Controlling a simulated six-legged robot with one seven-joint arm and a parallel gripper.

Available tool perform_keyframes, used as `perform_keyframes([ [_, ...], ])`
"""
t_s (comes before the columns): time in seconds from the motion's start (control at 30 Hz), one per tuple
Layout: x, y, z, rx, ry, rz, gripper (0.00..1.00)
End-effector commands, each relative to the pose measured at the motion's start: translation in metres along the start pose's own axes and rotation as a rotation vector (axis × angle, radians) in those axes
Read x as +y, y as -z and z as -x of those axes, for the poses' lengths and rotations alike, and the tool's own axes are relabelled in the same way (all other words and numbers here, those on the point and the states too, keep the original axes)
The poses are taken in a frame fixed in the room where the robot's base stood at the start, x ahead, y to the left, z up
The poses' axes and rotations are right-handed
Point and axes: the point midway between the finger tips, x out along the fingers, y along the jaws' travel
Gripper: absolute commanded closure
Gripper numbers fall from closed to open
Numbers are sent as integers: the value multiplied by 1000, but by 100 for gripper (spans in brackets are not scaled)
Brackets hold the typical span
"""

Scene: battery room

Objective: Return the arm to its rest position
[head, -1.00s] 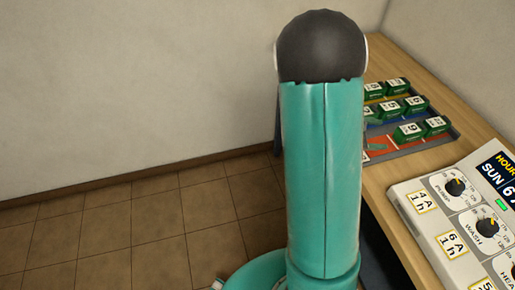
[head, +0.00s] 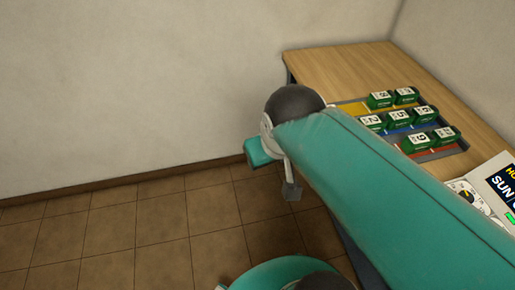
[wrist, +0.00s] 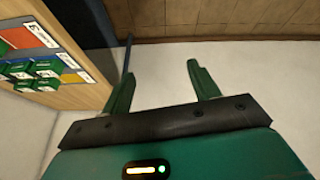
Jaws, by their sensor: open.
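My arm crosses the head view from lower right to the dark round joint near the middle, with its teal link lying over part of the table. In the wrist view my gripper (wrist: 161,70) is open, its two green fingers apart with nothing between them. Pale wall and brown floor show beyond the fingers, and no object touches them. In the head view I cannot make out the fingers clearly.
A wooden table (head: 330,68) stands at the right. On it a tray (head: 447,153) with yellow, blue and red rows holds several green numbered blocks (head: 399,118). A control panel (head: 497,185) is partly hidden by my arm. The tiled floor (head: 110,235) at left is clear.

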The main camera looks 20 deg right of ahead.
Motion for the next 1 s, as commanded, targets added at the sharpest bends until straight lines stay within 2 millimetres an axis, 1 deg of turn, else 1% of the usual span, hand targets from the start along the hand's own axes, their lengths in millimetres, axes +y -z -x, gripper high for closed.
perform_keyframes([
  [0.03, -10, 0, 8, 34, 28, -13, 39],
  [0.1, -19, 0, 13, 60, 57, -27, 39],
  [0.2, -24, 0, 16, 72, 74, -36, 39],
  [1.0, -23, 0, 16, 70, 73, -36, 39],
])
